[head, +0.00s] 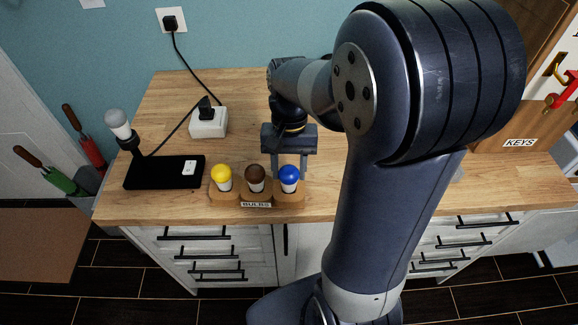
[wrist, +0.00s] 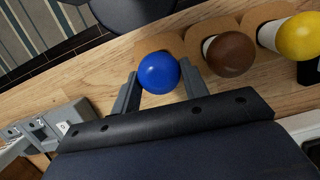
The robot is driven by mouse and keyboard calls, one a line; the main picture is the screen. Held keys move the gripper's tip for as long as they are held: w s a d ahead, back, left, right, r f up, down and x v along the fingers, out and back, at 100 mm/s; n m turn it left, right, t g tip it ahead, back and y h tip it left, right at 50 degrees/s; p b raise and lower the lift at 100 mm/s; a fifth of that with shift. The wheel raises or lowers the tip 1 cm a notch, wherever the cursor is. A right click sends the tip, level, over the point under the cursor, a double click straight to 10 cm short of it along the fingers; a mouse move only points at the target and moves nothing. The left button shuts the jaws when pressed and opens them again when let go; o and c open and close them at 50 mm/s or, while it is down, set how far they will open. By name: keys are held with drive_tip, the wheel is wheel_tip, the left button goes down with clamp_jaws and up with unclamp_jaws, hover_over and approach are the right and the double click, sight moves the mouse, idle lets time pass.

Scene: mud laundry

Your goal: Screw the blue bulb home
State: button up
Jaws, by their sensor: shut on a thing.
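The blue bulb (head: 289,175) stands at the right end of the wooden bulb rack (head: 255,203), which is labelled BULBS. My gripper (head: 290,174) reaches down from behind it, with a finger on each side, shut on the blue bulb. In the wrist view the blue bulb (wrist: 158,73) sits between the two fingertips. At the left of the worktop a white bulb (head: 118,122) shows on a dark lamp holder (head: 130,146) that rises by a black base (head: 165,172). I cannot tell how the white bulb is seated.
A brown bulb (head: 255,174) stands in the rack close beside the blue one, and a yellow bulb (head: 222,174) beyond it. A white socket box (head: 208,122) with cables stands behind. The wooden worktop (head: 170,95) is clear at the back left.

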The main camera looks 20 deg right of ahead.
drive_tip(key=shift+s+p+v, duration=0.25)
drive_tip(key=shift+p+v, duration=0.85)
drive_tip(key=shift+v, duration=0.15)
idle(0.3)
drive_tip(key=shift+s+a+p+v, duration=0.1)
drive_tip(key=shift+s+p+v, duration=0.1)
drive_tip(key=shift+p+v, duration=0.7)
drive_tip(key=shift+s+a+p+v, duration=0.15)
drive_tip(key=shift+s+p+v, duration=0.05)
drive_tip(key=shift+p+v, duration=0.65)
drive_tip(key=shift+s+a+p+v, duration=0.1)
drive_tip(key=shift+s+p+v, duration=0.05)
drive_tip(key=shift+p+v, duration=0.75)
drive_tip(key=shift+r, duration=0.25)
